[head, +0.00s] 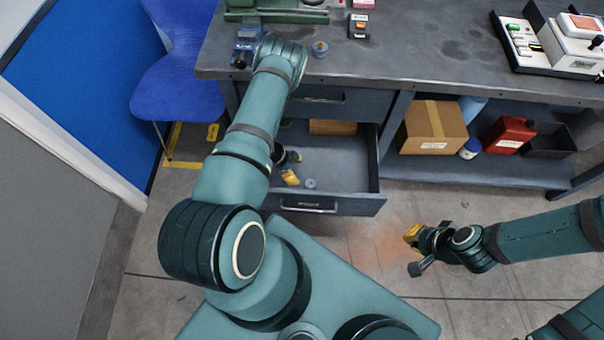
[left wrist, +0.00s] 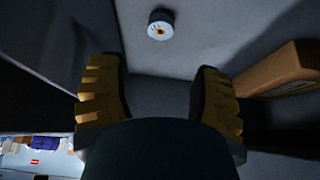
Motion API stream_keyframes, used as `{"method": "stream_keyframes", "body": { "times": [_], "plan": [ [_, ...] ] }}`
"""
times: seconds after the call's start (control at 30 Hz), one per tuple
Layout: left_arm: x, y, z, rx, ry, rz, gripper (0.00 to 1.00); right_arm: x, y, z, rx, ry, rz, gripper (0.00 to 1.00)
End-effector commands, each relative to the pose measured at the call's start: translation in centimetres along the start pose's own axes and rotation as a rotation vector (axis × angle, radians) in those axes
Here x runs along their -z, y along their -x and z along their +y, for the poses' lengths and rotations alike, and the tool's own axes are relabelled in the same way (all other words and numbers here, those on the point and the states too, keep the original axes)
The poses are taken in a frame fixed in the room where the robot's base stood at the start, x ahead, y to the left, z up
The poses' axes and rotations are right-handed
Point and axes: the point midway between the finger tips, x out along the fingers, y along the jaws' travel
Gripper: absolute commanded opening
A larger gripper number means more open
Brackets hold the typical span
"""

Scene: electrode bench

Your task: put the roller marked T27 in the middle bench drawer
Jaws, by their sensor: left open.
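The open bench drawer (head: 345,172) is pulled out below a shut drawer (head: 318,101). A small grey roller (head: 310,183) lies on its floor near the front. In the left wrist view this roller (left wrist: 160,24) shows a pale round face with an orange-yellow centre; I cannot read any marking. My left gripper (head: 291,168) is inside the drawer, left of the roller, open and empty, with the roller beyond its fingertips. Another small round roller-like piece (head: 320,48) stands on the bench top; its marking is unreadable. My right gripper (head: 413,250) is open and empty above the floor.
A wooden block (head: 333,127) lies at the back of the drawer. A cardboard box (head: 433,127) and a red canister (head: 508,135) sit on the lower shelf. A blue chair (head: 178,90) stands left of the bench. The front bench top is mostly clear.

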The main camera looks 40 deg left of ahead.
Motion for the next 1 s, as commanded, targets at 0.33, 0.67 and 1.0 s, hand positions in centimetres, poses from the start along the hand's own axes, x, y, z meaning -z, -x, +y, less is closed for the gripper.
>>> {"method": "stream_keyframes", "body": {
  "times": [0.33,0.67,1.0],
  "plan": [
    [0.7,1.2,-0.1,0.013,0.026,0.004,0.64,-0.1,0.2,-0.1,0.0,0.0,-0.002,0.0],
    [13.0,3.9,2.3,0.155,0.57,0.014,0.64,-0.1,0.2,-0.1,0.0,0.0,-0.002,0.0],
    [22.9,10.0,14.1,0.062,1.093,-0.12,0.64,-0.1,0.2,-0.1,0.0,0.0,-0.002,0.0]
  ]
}}
